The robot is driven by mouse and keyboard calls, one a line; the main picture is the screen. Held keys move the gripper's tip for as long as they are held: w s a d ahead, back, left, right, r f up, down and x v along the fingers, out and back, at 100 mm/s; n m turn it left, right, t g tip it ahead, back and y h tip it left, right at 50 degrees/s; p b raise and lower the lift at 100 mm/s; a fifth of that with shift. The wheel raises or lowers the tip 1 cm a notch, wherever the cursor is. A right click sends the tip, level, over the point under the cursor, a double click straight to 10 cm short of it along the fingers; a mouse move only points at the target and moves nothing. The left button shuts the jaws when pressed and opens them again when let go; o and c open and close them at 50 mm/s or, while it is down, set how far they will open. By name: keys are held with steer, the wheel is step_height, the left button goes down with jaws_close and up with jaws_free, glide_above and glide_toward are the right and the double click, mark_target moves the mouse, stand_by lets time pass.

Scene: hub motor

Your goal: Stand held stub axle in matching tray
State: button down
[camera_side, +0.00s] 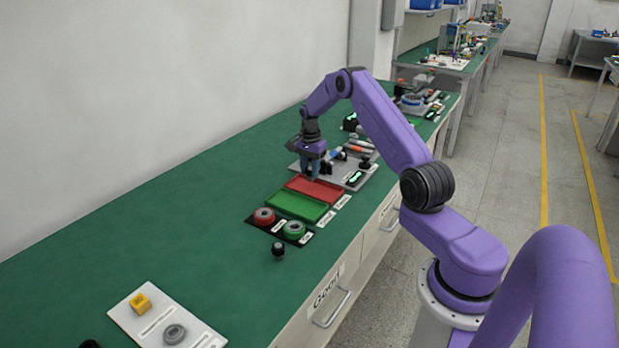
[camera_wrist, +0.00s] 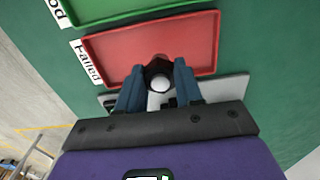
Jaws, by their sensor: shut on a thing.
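My gripper (camera_side: 313,169) is shut on a stub axle, above or at the far edge of the red tray (camera_side: 328,191). In the wrist view the stub axle (camera_wrist: 159,76) shows end-on between the two blue fingers of my gripper (camera_wrist: 158,84), as a dark round part with a pale end. It overlaps the lower edge of the red tray (camera_wrist: 110,47), which has a "Failed" label. I cannot tell whether the axle touches the tray. The green tray (camera_side: 297,207) lies beside the red one and looks empty. The red tray's visible floor is bare.
A black plate with a red-ringed part (camera_side: 264,216) and a green-ringed part (camera_side: 294,229) sits beside the green tray. A small black part (camera_side: 278,249) stands on the mat. A grey board (camera_side: 353,181) with several tools lies behind the red tray.

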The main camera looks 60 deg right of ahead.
mark_target(310, 177)
steer(key=shift+w+d+f, duration=0.1)
steer(key=shift+w+f, duration=0.1)
steer(key=shift+f, duration=1.5)
steer(key=shift+f, duration=0.15)
steer(key=c, duration=0.7)
jaws_free()
steer(key=shift+c, duration=0.2)
